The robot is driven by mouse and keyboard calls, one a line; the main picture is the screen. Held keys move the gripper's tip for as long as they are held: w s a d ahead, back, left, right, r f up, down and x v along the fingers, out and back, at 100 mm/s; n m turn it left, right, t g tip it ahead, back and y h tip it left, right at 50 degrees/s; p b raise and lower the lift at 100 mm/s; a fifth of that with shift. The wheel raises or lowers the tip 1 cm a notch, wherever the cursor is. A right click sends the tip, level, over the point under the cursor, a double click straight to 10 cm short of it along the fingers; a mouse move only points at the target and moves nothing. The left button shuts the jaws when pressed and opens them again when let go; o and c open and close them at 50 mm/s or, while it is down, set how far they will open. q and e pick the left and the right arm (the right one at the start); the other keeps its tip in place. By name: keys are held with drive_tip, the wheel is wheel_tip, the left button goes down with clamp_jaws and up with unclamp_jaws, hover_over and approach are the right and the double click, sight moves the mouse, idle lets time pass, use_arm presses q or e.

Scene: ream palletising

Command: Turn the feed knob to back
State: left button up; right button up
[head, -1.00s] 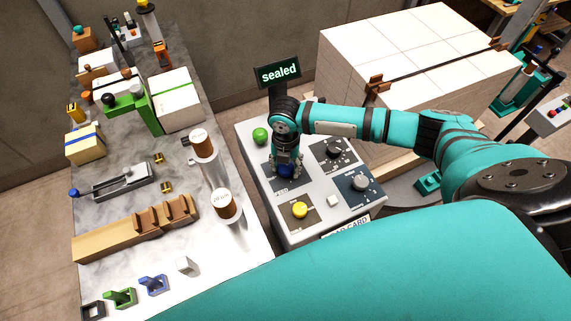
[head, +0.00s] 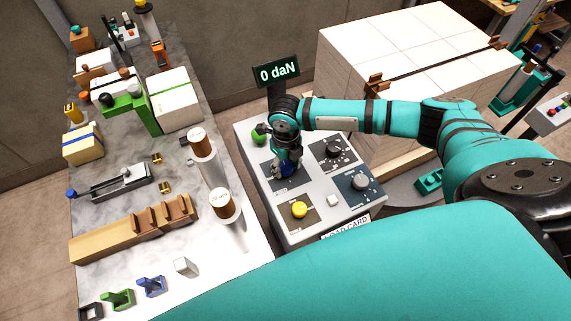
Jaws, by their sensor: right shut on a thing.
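The feed knob (head: 287,171) is blue and sits on the grey control panel, on a dark plate with a partly hidden label. My right gripper (head: 286,166) comes down onto it from above and is shut on it. The fingers and wrist cover most of the knob, so its pointing direction cannot be read. My left gripper is not in view.
The control panel (head: 268,218) also carries a black dial (head: 333,150), a grey knob (head: 360,182), a yellow button (head: 299,209) and a green button (head: 258,139) close to my wrist. A display (head: 276,72) reads "0 daN". A wrapped white stack (head: 400,45) stands behind my right arm.

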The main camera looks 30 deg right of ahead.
sight(286, 167)
drive_tip(key=shift+w+r+n, duration=0.1)
drive_tip(key=shift+n, duration=0.8)
drive_tip(key=o, duration=1.2)
drive_tip(key=shift+c, duration=0.2)
wheel_tip(286, 167, up, 12)
